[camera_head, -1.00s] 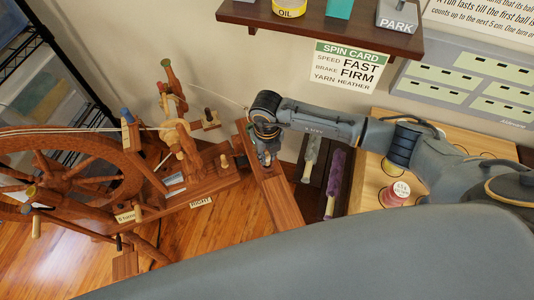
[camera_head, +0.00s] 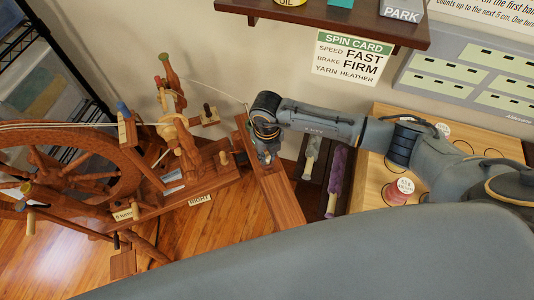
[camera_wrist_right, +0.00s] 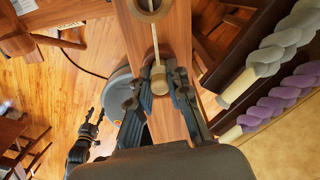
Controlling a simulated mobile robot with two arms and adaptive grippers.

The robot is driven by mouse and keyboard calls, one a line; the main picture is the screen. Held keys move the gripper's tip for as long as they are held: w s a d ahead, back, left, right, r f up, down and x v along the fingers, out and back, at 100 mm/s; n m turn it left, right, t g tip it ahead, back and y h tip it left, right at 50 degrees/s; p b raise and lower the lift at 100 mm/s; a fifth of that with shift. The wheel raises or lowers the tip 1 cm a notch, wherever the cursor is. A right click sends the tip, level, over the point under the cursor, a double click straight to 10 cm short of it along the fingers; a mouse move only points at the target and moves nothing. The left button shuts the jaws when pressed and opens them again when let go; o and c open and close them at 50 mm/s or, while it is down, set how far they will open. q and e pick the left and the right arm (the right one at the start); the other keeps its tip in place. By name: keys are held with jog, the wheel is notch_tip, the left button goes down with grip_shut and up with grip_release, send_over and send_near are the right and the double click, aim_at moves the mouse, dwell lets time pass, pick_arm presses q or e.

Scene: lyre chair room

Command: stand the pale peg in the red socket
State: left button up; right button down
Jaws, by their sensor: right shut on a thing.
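My right gripper (camera_head: 265,157) is over the narrow wooden plank (camera_head: 283,197), right of the spinning wheel. In the right wrist view its fingers (camera_wrist_right: 158,82) are shut around a pale wooden peg (camera_wrist_right: 158,72), which has a wider round end and a thin shaft running up the picture. Whether the peg touches the plank I cannot tell. A round wooden ring with a dark hole (camera_wrist_right: 148,8) is at the top of the wrist view. A small red tip (camera_head: 157,79) shows on the spinning wheel; I cannot make out a red socket for certain.
The spinning wheel (camera_head: 70,180) fills the left. Grey and purple yarn rolls (camera_head: 336,170) lie right of the plank. A red spool (camera_head: 398,190) stands on the light wooden board (camera_head: 370,190). A dark shelf (camera_head: 330,22) overhangs the back.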

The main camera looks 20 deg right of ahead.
aim_at(267, 154)
jog(key=c, duration=1.2)
grip_release()
notch_tip(267, 154, up, 12)
